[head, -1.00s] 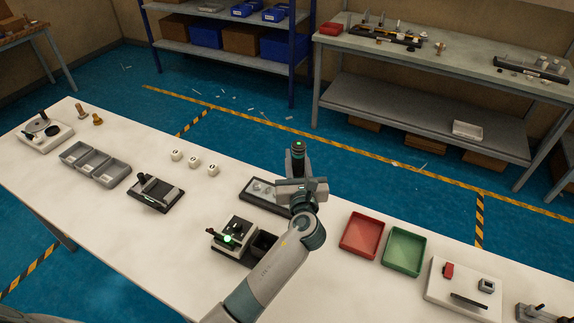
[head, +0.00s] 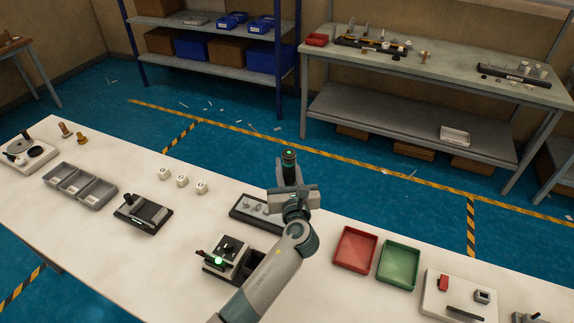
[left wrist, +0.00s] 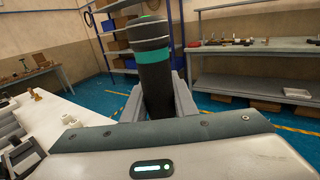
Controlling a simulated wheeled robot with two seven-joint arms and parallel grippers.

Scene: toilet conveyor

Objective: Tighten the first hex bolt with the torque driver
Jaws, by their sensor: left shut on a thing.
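The torque driver (head: 289,160), a black cylinder with a teal band and a green light on top, stands upright in my left gripper (head: 291,187). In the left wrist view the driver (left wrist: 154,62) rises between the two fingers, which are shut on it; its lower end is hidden. The gripper is above the table near a dark tray (head: 238,212) with small grey parts, which it partly covers. A small black and white fixture (head: 229,249) with a lit green lamp stands nearer on the table. I cannot pick out the first hex bolt. My right gripper is not in view.
A red tray (head: 355,249) and a green tray (head: 398,265) lie to the right. Grey bins (head: 80,187), a black device (head: 143,213) and several white cubes (head: 182,181) are to the left. A dark bin beside the fixture is partly hidden by my arm.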

